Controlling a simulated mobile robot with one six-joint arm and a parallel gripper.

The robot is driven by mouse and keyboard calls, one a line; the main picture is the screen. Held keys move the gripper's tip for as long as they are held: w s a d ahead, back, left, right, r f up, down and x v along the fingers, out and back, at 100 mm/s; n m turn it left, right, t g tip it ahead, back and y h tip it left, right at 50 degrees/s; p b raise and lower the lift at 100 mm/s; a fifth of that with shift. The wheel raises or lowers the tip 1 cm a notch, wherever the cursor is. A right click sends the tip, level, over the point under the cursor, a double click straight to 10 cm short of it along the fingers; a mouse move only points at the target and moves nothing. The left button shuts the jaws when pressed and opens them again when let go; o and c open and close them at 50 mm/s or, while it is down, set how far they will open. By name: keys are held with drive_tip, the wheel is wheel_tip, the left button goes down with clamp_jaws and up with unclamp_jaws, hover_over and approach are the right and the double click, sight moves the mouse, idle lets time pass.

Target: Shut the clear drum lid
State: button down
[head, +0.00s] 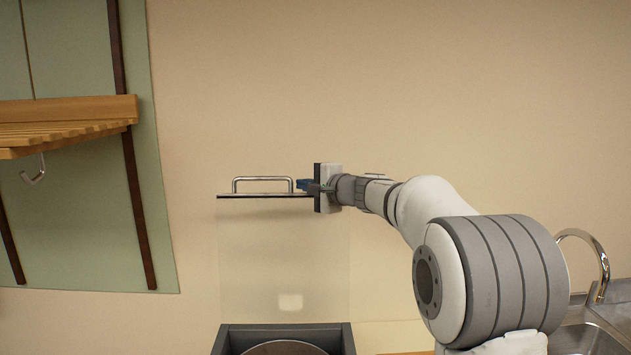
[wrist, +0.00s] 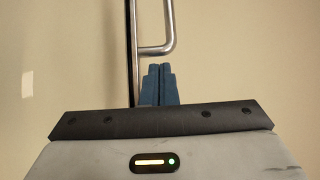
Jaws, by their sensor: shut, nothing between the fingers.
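The clear drum lid (head: 284,255) stands raised and about upright above a dark grey box-like housing (head: 346,340) in the head view. A metal bar handle (head: 262,179) sits on the lid's dark top edge (head: 255,196). My gripper (head: 302,185) is at the right end of that edge, beside the handle. In the wrist view the blue fingers (wrist: 159,70) are together and empty. They are close to the lid's edge bar (wrist: 132,50) and the handle's end (wrist: 168,30); I cannot tell whether they touch. The clear pane (wrist: 65,60) is at the left.
A round drum opening (head: 285,348) shows partly inside the housing at the bottom of the head view. A slatted wooden shelf (head: 65,125) with a hook (head: 35,170) is at the left. A sink with a curved tap (head: 598,255) is at the right.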

drive_tip(key=shift+x, duration=0.75)
